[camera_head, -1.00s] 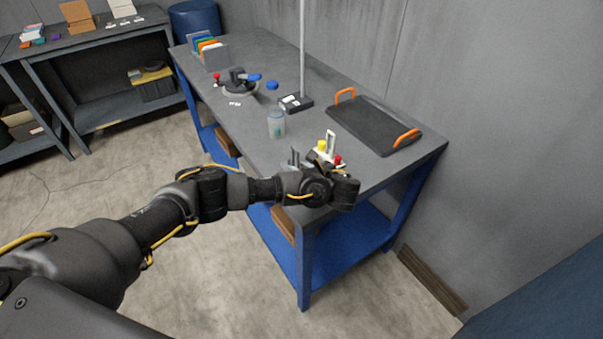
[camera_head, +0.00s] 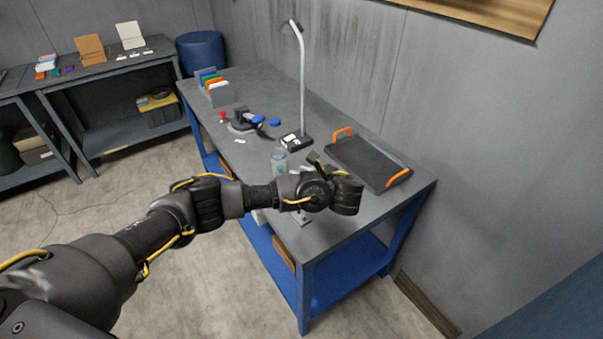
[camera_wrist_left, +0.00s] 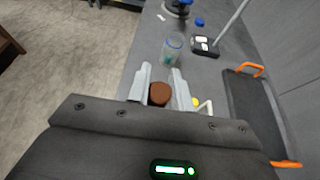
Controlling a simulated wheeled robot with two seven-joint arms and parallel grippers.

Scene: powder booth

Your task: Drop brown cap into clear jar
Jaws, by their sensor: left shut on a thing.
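The brown cap (camera_wrist_left: 159,94) sits between the pale fingers of my left gripper (camera_wrist_left: 161,72) in the left wrist view; the gripper is shut on it. In the head view my left gripper (camera_head: 318,190) is over the front part of the bench, and the cap is hidden there. The clear jar (camera_head: 279,160) stands upright on the bench just beyond the gripper. It also shows in the left wrist view (camera_wrist_left: 172,49), ahead of the fingertips and apart from the cap, with something blue-green inside. My right gripper is not in view.
The black tray with orange handles (camera_head: 366,163) lies right of the jar. The lamp base (camera_head: 296,141) stands behind the jar. A dark device (camera_head: 242,123), a blue cap (camera_head: 275,122) and a rack of coloured panels (camera_head: 214,88) are farther back. A yellow item (camera_wrist_left: 195,102) is beside the right finger.

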